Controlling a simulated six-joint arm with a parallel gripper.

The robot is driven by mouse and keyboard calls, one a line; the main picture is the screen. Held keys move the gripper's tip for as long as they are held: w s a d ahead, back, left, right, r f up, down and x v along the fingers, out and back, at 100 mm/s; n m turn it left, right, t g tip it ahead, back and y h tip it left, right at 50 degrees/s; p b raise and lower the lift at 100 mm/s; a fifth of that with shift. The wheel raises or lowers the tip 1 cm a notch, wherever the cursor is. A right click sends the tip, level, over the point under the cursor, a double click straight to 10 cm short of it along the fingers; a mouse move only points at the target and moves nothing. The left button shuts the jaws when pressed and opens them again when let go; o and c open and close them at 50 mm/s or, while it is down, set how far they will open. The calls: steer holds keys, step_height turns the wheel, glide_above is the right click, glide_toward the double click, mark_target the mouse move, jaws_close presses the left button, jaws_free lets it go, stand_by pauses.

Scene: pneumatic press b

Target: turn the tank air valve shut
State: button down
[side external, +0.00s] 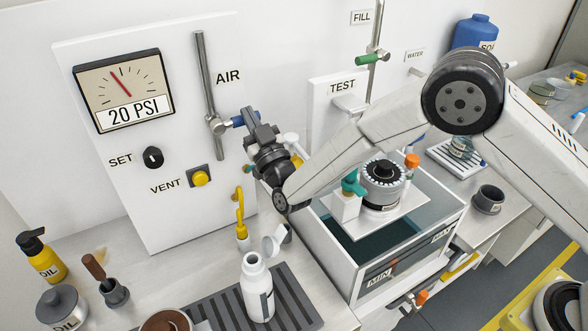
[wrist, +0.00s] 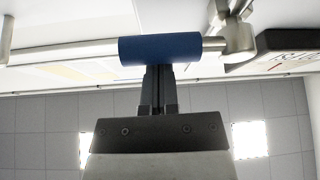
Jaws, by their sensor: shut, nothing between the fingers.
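The air valve (side external: 215,125) sits on a vertical metal pipe beside the AIR label on the white panel. Its blue lever handle (side external: 238,120) points right, across the pipe. In the wrist view the blue handle (wrist: 160,48) lies across the upper middle. My gripper (side external: 249,117) is at the handle, with its fingers shut together and nothing between them. In the wrist view the fingertips (wrist: 158,68) meet the lower edge of the blue sleeve and look to be touching it; the exact contact is hidden.
A gauge (side external: 123,90) reads 20 PSI, above a black SET knob (side external: 153,157) and a yellow VENT button (side external: 200,178). A water tank (side external: 362,285) with a press part stands below my arm. A white bottle (side external: 257,288) and a yellow hook (side external: 240,213) are below my gripper.

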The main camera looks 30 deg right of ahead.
stand_by(0.3)
step_height(320, 180, up, 4)
steer(key=v, duration=1)
steer(key=shift+s+a, duration=0.2)
steer(key=shift+s, duration=0.25)
steer(key=shift+f, duration=0.1)
